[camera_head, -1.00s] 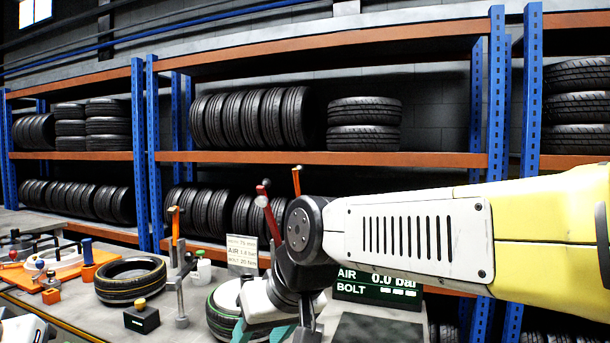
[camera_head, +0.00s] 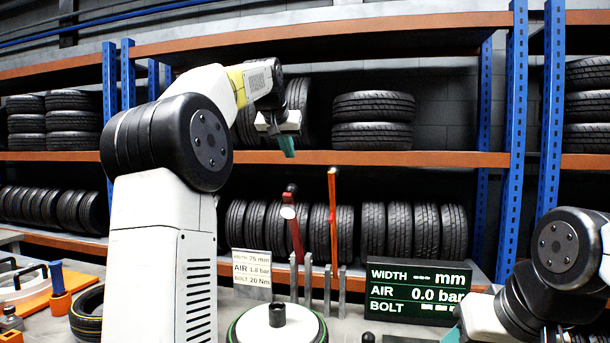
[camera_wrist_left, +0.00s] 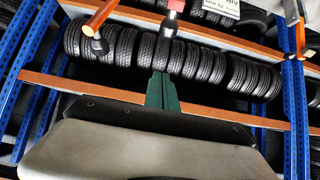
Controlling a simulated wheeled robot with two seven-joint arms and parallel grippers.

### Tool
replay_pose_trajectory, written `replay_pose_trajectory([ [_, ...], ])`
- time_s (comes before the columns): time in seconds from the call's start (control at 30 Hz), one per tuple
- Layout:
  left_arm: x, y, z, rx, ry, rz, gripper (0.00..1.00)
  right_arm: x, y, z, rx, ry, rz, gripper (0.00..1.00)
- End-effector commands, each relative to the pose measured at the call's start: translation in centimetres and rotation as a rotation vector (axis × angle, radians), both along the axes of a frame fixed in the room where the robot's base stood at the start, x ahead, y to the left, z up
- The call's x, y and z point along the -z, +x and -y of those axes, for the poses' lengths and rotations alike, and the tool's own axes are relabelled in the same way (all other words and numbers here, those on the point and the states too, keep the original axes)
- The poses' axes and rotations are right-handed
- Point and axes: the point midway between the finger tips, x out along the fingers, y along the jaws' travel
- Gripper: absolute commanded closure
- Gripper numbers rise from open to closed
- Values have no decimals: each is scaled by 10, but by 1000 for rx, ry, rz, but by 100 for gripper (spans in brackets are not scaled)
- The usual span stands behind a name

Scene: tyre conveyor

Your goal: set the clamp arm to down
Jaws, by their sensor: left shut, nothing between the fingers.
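Two thin arms stand behind the tyre station: a red one (camera_head: 293,225) leaning slightly with a pale round part, and an upright orange one (camera_head: 332,222). I cannot tell which is the clamp arm; both point up. The wrist view also shows the orange arm (camera_wrist_left: 101,17) and part of the red one (camera_wrist_left: 172,10). My left gripper (camera_head: 287,146) is shut and empty, raised above the red arm's top and apart from it in the picture; its fingers (camera_wrist_left: 162,92) are together in the wrist view. My right gripper (camera_head: 452,335) is at the lower right, mostly cut off.
Tyre racks (camera_head: 420,160) fill the back. An orange tray (camera_head: 40,305) is at left.

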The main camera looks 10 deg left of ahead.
Motion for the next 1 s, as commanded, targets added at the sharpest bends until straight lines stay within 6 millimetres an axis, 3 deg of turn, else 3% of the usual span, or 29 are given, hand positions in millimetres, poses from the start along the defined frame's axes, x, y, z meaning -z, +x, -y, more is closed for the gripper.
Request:
replay_pose_trajectory([
  [0.17, 12, 16, 0, -1, 1, -1, 100, 0, 0, 0, 0, 0, 0, 48],
  [0.57, 67, 81, 2, -2, 1, 0, 100, 0, 0, 0, 0, 0, 0, 48],
  [0.73, 72, 58, 0, -2, 2, 3, 100, 0, 0, 0, 0, 0, 0, 48],
  [1.0, 82, 44, 1, -2, 1, 3, 100, 0, 0, 0, 0, 0, 0, 48],
])
